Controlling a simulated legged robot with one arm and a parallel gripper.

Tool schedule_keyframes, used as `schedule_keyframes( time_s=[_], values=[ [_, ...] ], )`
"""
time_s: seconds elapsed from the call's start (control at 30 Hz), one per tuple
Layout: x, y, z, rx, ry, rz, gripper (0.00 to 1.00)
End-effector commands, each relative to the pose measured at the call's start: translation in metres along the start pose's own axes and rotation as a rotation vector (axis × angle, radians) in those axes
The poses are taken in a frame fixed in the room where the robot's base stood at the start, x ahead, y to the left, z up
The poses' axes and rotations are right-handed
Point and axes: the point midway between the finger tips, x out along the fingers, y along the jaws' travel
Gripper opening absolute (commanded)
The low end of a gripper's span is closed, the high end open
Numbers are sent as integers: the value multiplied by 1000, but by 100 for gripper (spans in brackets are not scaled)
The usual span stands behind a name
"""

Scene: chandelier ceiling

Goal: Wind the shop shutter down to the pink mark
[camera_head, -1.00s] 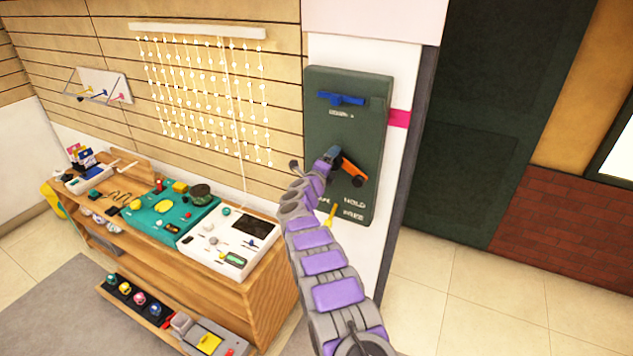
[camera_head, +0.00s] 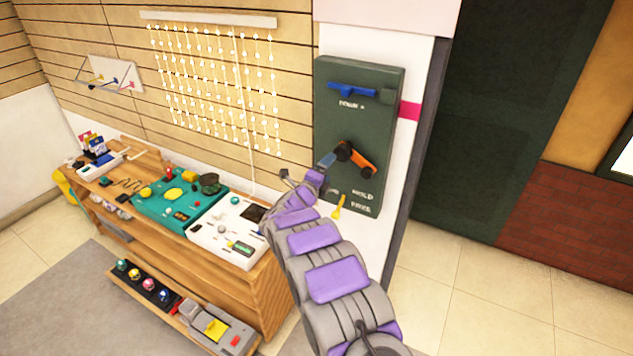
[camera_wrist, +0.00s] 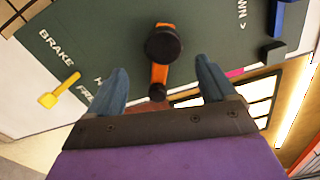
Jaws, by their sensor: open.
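A dark green control panel (camera_head: 330,110) is fixed on a white pillar. It carries a blue part (camera_head: 350,90) above the word DOWN, an orange crank (camera_head: 360,160) with a black hub and knob, and a yellow brake lever (camera_head: 338,207) beside HOLD and FREE. The pink mark (camera_head: 409,110) is on the pillar, right of the panel. My gripper (camera_head: 307,169) is open and empty, left of the crank. In the wrist view the crank (camera_wrist: 160,74) appears between the fingertips (camera_wrist: 163,78); contact cannot be told. The yellow lever (camera_wrist: 60,91) is left of them.
A dark green surface (camera_head: 490,130) stands right of the pillar; I cannot tell whether it is the shutter. A wooden counter (camera_head: 265,290) with trays and tools is on the left. A string-light curtain (camera_head: 215,85) hangs behind it. Tiled floor (camera_head: 480,300) is clear at the right.

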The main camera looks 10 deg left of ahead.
Motion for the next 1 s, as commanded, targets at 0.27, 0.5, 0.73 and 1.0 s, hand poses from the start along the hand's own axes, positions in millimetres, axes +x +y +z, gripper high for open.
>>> schedule_keyframes(
  time_s=[0.27,0.5,0.73,1.0],
  values=[
    [-42,0,1,-2,-1,1,84],
    [-59,2,-1,-2,2,2,84],
    [-60,2,-2,-1,3,1,84],
    [-58,-6,17,-10,-64,44,64]
  ],
)
